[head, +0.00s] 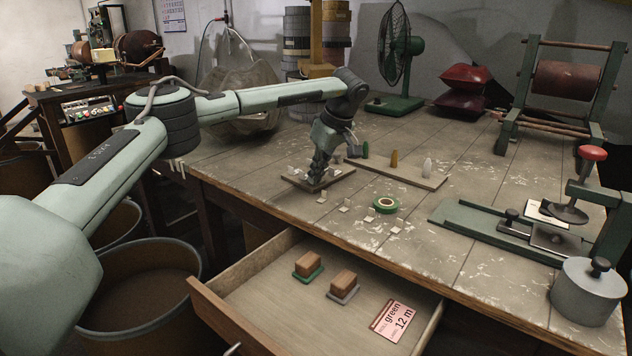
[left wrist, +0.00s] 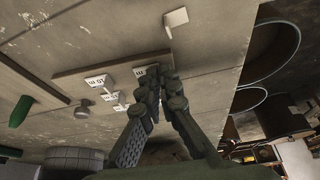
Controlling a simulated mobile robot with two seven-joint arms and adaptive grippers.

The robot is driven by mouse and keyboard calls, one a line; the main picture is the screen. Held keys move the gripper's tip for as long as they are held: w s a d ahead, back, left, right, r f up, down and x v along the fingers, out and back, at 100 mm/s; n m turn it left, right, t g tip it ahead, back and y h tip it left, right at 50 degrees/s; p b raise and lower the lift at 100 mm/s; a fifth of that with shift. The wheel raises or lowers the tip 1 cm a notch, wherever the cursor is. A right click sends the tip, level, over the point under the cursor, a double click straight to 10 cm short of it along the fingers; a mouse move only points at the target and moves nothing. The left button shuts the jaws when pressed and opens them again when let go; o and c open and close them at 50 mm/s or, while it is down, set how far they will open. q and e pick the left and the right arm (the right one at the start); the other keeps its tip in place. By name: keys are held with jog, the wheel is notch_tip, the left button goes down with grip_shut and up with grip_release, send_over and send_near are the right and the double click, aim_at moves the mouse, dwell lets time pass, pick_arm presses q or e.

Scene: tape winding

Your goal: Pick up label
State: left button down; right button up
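Several small white labels lie around a small wooden board (head: 338,174) on the bench; some show printed marks in the left wrist view. One marked label (left wrist: 143,70) lies right by my left fingertips; another marked label (left wrist: 98,81) lies to its left. My left gripper (head: 316,181) points down at the small board, and it also shows in the left wrist view (left wrist: 163,78). Its fingertips are close together, but I cannot tell whether they grip the label. A pink card (head: 393,320) reading "green 12 m" lies in the open drawer. My right gripper is not in view.
A green tape roll (head: 384,204) lies on the bench near the front edge. A clamp fixture (head: 500,230) stands at right. The drawer (head: 270,312) holds two wooden-handled blocks.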

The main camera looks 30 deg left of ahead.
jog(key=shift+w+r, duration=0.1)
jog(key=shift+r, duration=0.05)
pick_arm(q)
jog(key=shift+r, duration=0.6)
jog(key=r, duration=0.3)
jog(key=shift+s+a+r, duration=0.15)
jog(key=shift+s, duration=0.1)
jog(key=s+a+r+b, duration=0.1)
jog(key=s+a+r, duration=0.2)
jog(key=s+r, duration=0.3)
jog(key=s, duration=0.4)
jog(key=shift+s+a+r, duration=0.3)
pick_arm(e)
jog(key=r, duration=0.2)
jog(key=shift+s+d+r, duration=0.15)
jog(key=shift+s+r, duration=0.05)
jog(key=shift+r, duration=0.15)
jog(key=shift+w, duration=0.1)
